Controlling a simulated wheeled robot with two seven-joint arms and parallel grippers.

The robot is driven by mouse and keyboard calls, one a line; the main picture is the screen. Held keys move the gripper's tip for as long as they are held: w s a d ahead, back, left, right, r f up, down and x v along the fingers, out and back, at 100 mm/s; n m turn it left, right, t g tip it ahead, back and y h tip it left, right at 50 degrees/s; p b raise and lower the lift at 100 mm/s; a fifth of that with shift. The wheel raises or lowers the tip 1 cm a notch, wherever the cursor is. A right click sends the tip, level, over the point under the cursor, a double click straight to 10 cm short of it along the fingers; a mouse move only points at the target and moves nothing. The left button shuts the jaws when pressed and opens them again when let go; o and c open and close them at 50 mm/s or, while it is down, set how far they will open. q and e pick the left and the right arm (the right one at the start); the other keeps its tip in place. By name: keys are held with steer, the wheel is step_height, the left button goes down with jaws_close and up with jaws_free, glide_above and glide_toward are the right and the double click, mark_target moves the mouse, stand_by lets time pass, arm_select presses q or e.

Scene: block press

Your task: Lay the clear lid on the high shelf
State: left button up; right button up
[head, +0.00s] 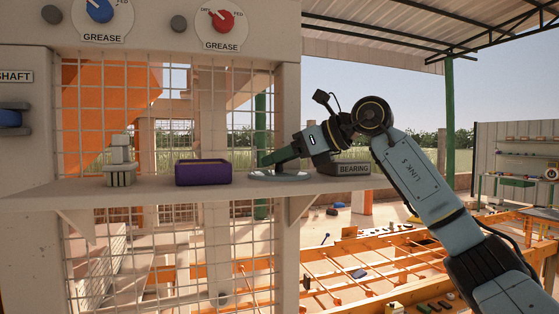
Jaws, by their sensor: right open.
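The high shelf (145,193) is a pale ledge in front of a wire mesh. The clear lid (293,177), a round glassy disc, lies flat on the shelf towards its right end. My right gripper (265,160) reaches in from the right, just above the lid, with its dark fingers pointing left. It is open; whether a finger still touches the lid's handle is not clear, as the fingers overlap there. My left gripper is out of view.
A purple box (203,181) stands left of the lid, and a pale stacked block piece (121,164) further left. A dark BEARING box (350,169) sits to the right, behind my wrist. Two grease dials (221,21) are above. An orange frame (380,255) lies below.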

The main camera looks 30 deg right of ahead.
steer(key=b+v, duration=0.1)
steer(key=v, duration=1)
steer(key=shift+s, duration=0.15)
